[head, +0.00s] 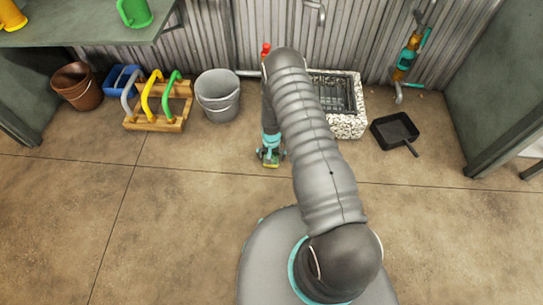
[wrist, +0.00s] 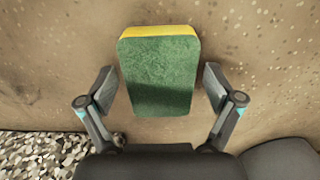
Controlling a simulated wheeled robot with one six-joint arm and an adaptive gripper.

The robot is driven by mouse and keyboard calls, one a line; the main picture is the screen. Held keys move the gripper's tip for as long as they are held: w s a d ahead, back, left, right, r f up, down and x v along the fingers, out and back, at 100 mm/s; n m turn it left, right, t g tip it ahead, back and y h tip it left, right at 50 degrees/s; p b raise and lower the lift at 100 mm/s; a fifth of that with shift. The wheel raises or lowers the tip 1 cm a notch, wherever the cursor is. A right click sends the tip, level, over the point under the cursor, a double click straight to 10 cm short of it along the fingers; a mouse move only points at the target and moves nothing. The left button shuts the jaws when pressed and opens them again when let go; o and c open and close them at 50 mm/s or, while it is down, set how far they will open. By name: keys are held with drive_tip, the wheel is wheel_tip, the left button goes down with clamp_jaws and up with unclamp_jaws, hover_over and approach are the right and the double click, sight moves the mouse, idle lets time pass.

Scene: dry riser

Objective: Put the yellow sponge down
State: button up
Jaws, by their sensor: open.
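The sponge (wrist: 160,75) has a green face and a yellow edge. In the wrist view it lies on the brown floor between the fingers of my open gripper (wrist: 158,88). A gap shows between the sponge and each finger. In the head view my gripper (head: 270,155) is low over the floor, left of my arm. A small yellow-green bit of the sponge (head: 270,165) shows beneath it; the rest is hidden by the gripper.
A grey bucket (head: 218,97) and a wooden carrier with coloured handles (head: 158,122) stand to the left. A pebbled drain surround (head: 347,126) and a black dustpan (head: 395,131) are to the right. The floor in front is clear.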

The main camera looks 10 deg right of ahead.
drive_tip(key=shift+r, duration=0.1)
drive_tip(key=s+r+n+t, duration=0.1)
drive_tip(key=s+r, duration=0.1)
drive_tip(key=r, duration=2.2)
drive_tip(key=s+r+n+t, duration=0.1)
drive_tip(key=s+r+t, duration=0.1)
drive_tip(key=r, duration=2.2)
drive_tip(key=s+r+t, duration=0.1)
drive_tip(key=s+r, duration=1.1)
drive_tip(key=r, duration=0.1)
drive_tip(key=s+r, duration=0.2)
drive_tip(key=s, duration=0.5)
drive_tip(key=s+r+n+t, duration=0.1)
drive_tip(key=s+r, duration=0.1)
drive_tip(key=s, duration=0.5)
drive_tip(key=shift+r+n+t, duration=0.25)
drive_tip(key=shift+n+t, duration=0.05)
drive_tip(key=shift+s, duration=0.1)
